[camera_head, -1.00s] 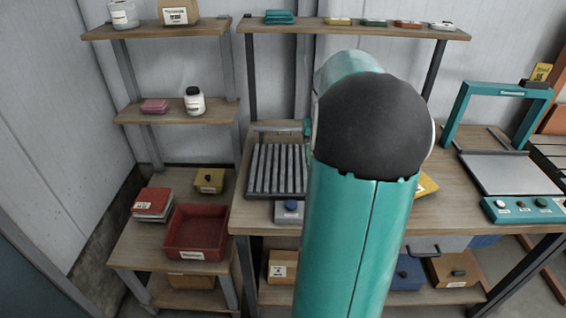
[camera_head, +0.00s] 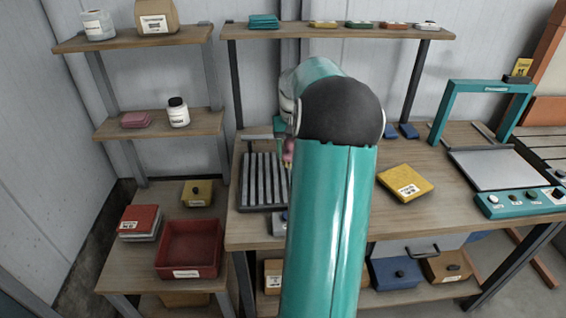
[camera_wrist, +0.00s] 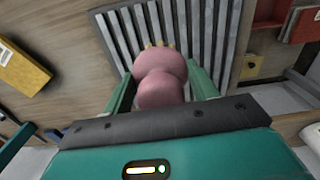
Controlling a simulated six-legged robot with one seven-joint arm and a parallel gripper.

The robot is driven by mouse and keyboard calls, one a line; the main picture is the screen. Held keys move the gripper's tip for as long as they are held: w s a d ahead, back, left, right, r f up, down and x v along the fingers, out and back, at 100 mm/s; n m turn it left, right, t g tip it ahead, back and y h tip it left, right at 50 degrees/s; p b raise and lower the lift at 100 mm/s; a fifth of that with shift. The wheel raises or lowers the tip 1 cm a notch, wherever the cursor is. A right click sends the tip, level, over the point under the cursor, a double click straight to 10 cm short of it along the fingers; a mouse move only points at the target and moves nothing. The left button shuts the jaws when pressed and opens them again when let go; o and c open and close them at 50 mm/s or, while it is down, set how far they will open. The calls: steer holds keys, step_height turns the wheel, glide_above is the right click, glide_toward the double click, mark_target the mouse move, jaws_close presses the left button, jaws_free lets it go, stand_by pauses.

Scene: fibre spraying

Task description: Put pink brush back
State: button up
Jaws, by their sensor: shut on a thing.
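The pink brush (camera_wrist: 160,78) is between the two green fingers of my gripper (camera_wrist: 160,88) in the wrist view, which are shut on it. A few yellow tips show at its far end, over the grey slatted rack (camera_wrist: 205,30). I cannot tell whether the brush touches the rack. In the head view a small bit of the pink brush (camera_head: 289,152) shows beside my arm, at the right edge of the slatted rack (camera_head: 262,182). My arm hides most of the gripper there.
A yellow box (camera_head: 405,183) lies on the workbench right of my arm. A teal-framed press (camera_head: 490,115) stands at the right. A red tray (camera_head: 190,250) sits on the low shelf at left. A shelf (camera_head: 340,31) runs above the bench.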

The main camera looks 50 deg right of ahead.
steer(key=w+f, duration=0.1)
steer(key=f, duration=0.1)
steer(key=w+d+f, duration=0.1)
steer(key=w, duration=0.1)
steer(key=w+d+f, duration=0.1)
steer(key=f, duration=0.1)
steer(key=shift+w+d+f, duration=0.25)
steer(key=shift+f, duration=0.1)
steer(key=shift+w+d+f, duration=0.1)
steer(key=shift+w+f, duration=0.05)
steer(key=shift+f, duration=0.75)
steer(key=shift+w+d+f, duration=0.1)
steer(key=shift+f, duration=0.8)
steer(key=shift+f, duration=0.15)
steer(key=o, duration=0.9)
steer(key=shift+o, duration=0.2)
